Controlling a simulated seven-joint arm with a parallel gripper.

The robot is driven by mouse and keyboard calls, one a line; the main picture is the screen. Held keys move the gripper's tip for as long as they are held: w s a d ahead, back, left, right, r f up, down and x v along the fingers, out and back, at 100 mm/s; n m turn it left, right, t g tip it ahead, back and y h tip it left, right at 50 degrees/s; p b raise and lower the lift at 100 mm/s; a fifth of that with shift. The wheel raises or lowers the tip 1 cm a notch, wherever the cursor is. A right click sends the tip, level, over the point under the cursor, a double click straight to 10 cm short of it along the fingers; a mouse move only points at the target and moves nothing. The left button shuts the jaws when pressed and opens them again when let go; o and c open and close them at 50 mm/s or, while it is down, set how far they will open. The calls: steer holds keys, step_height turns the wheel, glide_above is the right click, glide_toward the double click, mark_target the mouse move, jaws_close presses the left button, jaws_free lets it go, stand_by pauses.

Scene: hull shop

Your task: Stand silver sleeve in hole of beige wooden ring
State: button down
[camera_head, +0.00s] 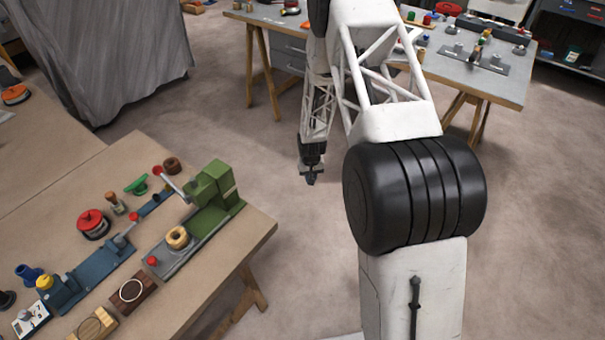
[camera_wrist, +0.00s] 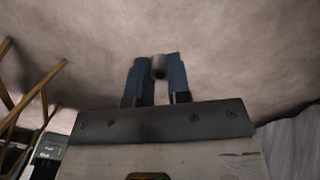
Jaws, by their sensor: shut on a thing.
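My gripper (camera_head: 311,178) hangs below my arm over open floor, between the workbench at left and the table at the back. In the wrist view my gripper (camera_wrist: 157,66) is shut on a small round grey-silver sleeve (camera_wrist: 159,61), seen end-on between the two dark blue fingers. The sleeve is too small to make out in the head view. The beige wooden ring (camera_head: 177,245) lies on a grey plate beside a green block machine on the left workbench, well apart from my gripper. Its hole faces up and looks empty.
The left workbench (camera_head: 240,235) holds a green machine (camera_head: 212,190), a red-topped round part (camera_head: 93,222), a blue fixture (camera_head: 100,270) and wooden blocks (camera_head: 133,292). A small red knob (camera_head: 152,261) is near the ring. Bare floor (camera_head: 290,260) separates bench and arm.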

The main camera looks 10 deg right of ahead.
steer(key=shift+d+f, duration=0.25)
steer(key=shift+d, duration=0.2)
steer(key=s+a+r+n, duration=0.1)
steer(key=s+a+r, duration=0.2)
steer(key=a+r, duration=1)
steer(key=s+a+r+n, duration=0.2)
steer(key=s+a+r, duration=0.1)
steer(key=a+r, duration=1)
steer(key=s+a+r+n, duration=0.1)
steer(key=s+a+r, duration=0.3)
steer(key=a+r, duration=0.9)
steer(key=s+a+r+n, duration=0.1)
steer(key=s+a+r, duration=0.1)
steer(key=s+a, duration=0.35)
steer(key=s+a+r+n, duration=0.1)
steer(key=s+a+r, duration=0.15)
steer(key=s, duration=0.55)
steer(key=s+d+f+n, duration=0.1)
steer(key=s+f, duration=0.2)
steer(key=s, duration=0.1)
steer(key=s+d+f+n, duration=0.2)
steer(key=s+f, duration=0.1)
steer(key=s, duration=0.1)
steer(key=s+d+f+n, duration=0.1)
steer(key=s+f+n, duration=0.1)
steer(key=s+f, duration=0.1)
steer(key=shift+s+d+f, duration=0.2)
steer(key=shift+s+d, duration=0.1)
steer(key=shift+s, duration=0.2)
